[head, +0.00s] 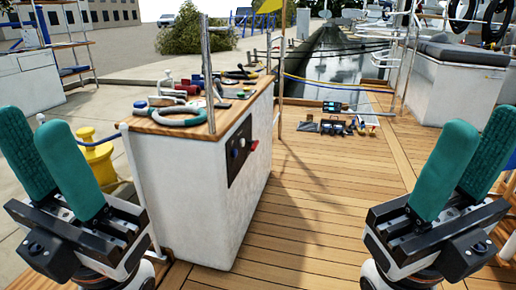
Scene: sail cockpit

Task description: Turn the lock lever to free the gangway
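My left gripper (36,118) is at the left edge, its two green fingers pointing up and spread apart with nothing between them. My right gripper (485,122) is at the right edge, also spread and empty. A black panel (240,152) on the side of the white cabinet between them carries small knobs and a red part (254,145) that may be a lever. I cannot tell for sure which part is the lock lever, or pick out the gangway. Neither gripper touches the cabinet or its panel.
The white cabinet (185,190) has a wooden top with a green ring (180,117) and several tools. A metal post (207,75) rises from it. A yellow bollard (97,160) stands left. More items (335,126) lie farther off. The plank deck (330,200) is clear in front.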

